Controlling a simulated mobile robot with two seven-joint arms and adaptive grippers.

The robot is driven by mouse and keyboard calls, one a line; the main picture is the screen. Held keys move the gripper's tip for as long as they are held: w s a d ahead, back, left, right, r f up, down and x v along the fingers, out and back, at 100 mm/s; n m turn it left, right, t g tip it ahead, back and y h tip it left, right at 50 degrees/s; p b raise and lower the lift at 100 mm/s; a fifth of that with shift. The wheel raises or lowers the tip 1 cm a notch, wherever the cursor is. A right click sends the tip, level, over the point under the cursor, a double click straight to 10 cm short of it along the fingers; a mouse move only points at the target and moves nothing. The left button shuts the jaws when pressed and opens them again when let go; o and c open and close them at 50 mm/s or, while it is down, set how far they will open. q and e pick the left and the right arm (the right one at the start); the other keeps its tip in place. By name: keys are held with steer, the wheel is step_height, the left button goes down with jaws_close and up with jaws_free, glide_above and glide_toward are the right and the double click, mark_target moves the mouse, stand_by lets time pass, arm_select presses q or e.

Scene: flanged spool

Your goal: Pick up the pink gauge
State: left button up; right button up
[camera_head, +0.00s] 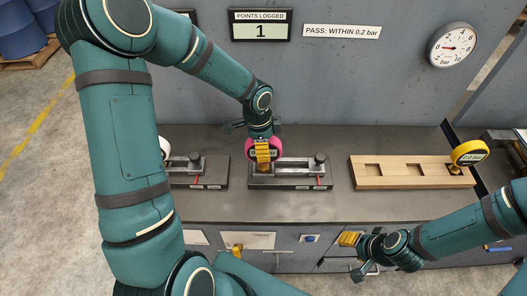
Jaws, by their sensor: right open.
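The pink gauge (249,150) stands at the left part of the middle dark fixture (290,184) on the bench, its pink rim showing on both sides of my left gripper. My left gripper (263,152) reaches down from above, its yellow fingers right at the gauge and covering its middle. Whether they are closed on it cannot be made out. My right gripper (349,240) is open and empty in front of the bench's front edge, to the right of the gauge and well apart from it.
A wooden board (399,172) with square recesses lies on the bench at right, with a yellow gauge (469,153) at its right end. Another fixture (208,175) stands at left, partly hidden by my arm. A dial (452,45) hangs on the wall panel. Bare bench lies between the middle fixture and the board.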

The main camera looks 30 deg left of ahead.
arm_select(q)
steer(key=shift+f, duration=0.15)
jaws_close()
stand_by(0.4)
